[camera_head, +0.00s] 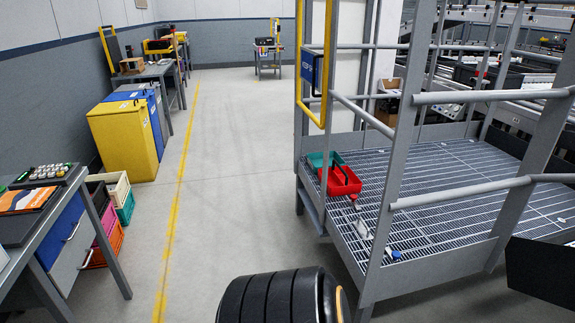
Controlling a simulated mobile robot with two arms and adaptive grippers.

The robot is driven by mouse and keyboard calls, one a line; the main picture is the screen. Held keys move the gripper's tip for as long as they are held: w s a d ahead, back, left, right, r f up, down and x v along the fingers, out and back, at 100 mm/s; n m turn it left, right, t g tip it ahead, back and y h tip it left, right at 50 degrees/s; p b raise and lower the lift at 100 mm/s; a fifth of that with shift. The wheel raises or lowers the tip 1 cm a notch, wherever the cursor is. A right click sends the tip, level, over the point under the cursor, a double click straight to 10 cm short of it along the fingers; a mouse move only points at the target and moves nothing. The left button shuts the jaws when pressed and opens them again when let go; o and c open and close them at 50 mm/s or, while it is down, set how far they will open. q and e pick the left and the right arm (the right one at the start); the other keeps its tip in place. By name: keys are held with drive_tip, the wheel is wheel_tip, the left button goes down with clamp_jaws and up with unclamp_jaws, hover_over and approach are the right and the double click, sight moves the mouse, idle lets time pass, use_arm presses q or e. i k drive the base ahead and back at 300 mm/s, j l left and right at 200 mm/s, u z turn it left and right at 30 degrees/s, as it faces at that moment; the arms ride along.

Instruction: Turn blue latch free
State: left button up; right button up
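Neither of my grippers shows in this view.
The grated catwalk (455,200) has grey rails and posts along its front. A red bin (343,180) and a green bin (318,160) stand on it. A workbench (92,215) and a yellow cabinet (122,138) line the left.

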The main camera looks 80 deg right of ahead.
sight(394, 256)
drive_tip(key=z, duration=3.6)
drive_tip(key=i+j+z, duration=0.1)
drive_tip(key=i+j, duration=0.3)
drive_tip(key=j, duration=0.2)
drive_tip(key=i+j+z, duration=0.15)
drive_tip(key=j, duration=0.15)
drive_tip(key=i+j+z, duration=0.1)
drive_tip(key=j, duration=0.25)
drive_tip(key=i, duration=0.1)
